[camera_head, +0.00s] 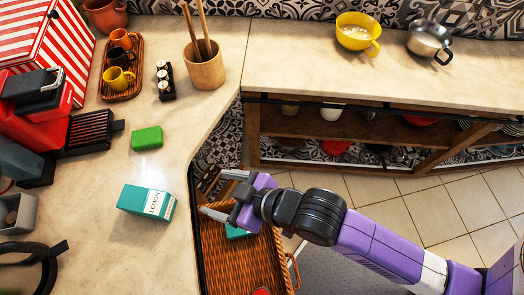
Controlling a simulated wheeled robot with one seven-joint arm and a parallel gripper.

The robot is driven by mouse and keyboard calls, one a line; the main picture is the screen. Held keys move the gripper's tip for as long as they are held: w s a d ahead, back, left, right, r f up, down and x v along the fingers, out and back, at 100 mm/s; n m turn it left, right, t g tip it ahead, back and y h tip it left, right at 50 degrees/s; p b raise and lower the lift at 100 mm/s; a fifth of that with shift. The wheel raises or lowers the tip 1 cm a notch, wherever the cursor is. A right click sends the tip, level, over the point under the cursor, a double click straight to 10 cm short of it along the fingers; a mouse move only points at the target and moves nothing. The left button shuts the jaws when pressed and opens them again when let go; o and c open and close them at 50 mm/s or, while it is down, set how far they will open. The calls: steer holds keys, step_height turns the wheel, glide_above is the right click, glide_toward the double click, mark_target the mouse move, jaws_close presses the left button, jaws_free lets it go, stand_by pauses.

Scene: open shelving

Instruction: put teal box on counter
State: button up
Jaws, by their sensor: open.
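A teal box (146,201) with a white label reading "LEMON" lies on the left counter (163,105), near its edge. My gripper (218,193) is open, with nothing visible between its fingers. It is just right of the box, apart from it, by the counter edge and over the wicker basket (238,262). Another teal item (238,232) shows partly in the basket below my gripper, which hides much of it.
A green block (147,138) sits behind the teal box on the counter. A utensil pot (205,69), a tray of cups (122,75) and a black rack (89,131) stand around it. Bare counter surrounds the box. Open shelving (378,131) stands at the right.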

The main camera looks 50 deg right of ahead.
steer(key=s+d+r+m+t+h, duration=0.1)
steer(key=s+d+r, duration=0.3)
steer(key=s, duration=0.4)
steer(key=s+d+r+m+t+h, duration=0.2)
steer(key=s+d+r+t, duration=0.1)
steer(key=s, duration=0.5)
steer(key=shift+s+d+r, duration=0.4)
steer(key=shift+d+r, duration=0.5)
steer(key=shift+d, duration=0.15)
